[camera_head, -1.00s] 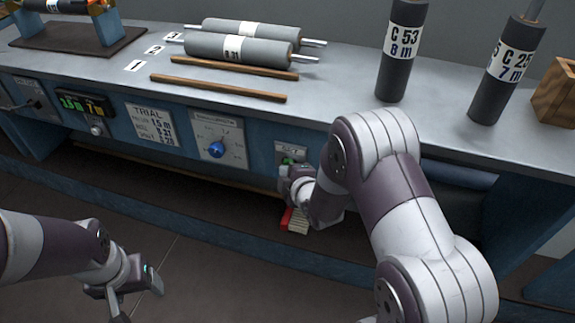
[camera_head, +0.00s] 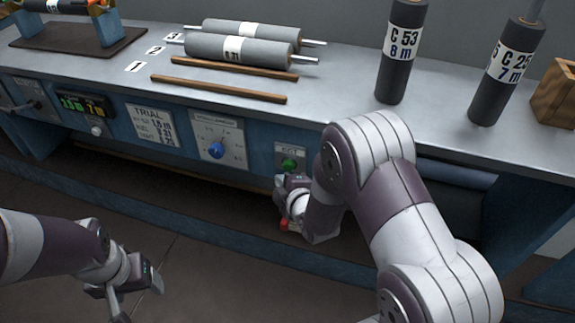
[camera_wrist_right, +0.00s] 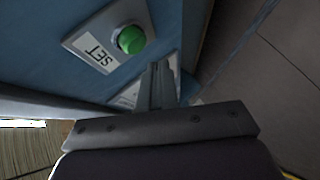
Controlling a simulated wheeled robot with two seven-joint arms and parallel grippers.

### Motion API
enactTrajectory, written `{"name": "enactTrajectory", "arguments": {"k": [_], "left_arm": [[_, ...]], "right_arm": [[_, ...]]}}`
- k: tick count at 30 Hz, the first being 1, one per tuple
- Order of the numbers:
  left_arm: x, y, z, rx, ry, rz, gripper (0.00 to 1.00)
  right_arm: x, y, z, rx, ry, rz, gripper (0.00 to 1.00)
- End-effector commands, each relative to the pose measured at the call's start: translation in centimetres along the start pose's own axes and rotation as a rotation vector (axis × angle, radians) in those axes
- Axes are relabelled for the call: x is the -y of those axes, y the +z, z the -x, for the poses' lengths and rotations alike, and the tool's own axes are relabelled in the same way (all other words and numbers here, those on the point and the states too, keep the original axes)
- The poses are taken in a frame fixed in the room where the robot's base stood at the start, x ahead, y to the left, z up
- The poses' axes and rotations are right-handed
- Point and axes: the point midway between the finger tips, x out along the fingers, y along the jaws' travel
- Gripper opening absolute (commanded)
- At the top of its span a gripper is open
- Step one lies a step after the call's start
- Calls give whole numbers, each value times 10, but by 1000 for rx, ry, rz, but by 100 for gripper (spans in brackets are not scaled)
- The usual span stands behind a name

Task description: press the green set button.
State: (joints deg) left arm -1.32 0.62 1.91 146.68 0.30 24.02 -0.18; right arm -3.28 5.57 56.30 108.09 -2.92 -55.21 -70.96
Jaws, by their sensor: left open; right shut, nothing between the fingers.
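The green set button (camera_head: 289,164) sits on a small grey plate on the bench's blue front panel. It also shows in the right wrist view (camera_wrist_right: 131,40), on a plate (camera_wrist_right: 103,42) marked SET. My right gripper (camera_head: 284,187) is just below the button in the head view, apart from it as far as I can see. In the right wrist view its fingers (camera_wrist_right: 158,72) are together and empty, beside the button. My left gripper (camera_head: 137,298) is open and empty, low at the left, away from the bench.
A blue dial (camera_head: 216,150), a trial card (camera_head: 151,124) and a lit display (camera_head: 85,104) are left of the button. Grey rollers (camera_head: 240,48) and wooden strips (camera_head: 218,88) lie on the bench top. Dark cylinders (camera_head: 401,55) stand to the right.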

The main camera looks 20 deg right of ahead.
Motion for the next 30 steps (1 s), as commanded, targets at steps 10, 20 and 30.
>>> {"name": "enactTrajectory", "arguments": {"k": [10,20,30], "left_arm": [[0,-1,6,0,0,0,71],[0,-1,6,0,0,0,71],[0,-1,6,0,0,0,71]], "right_arm": [[16,-18,24,-1,-1,0,0],[19,-19,27,0,1,1,0],[19,-19,27,1,1,0,0]]}}
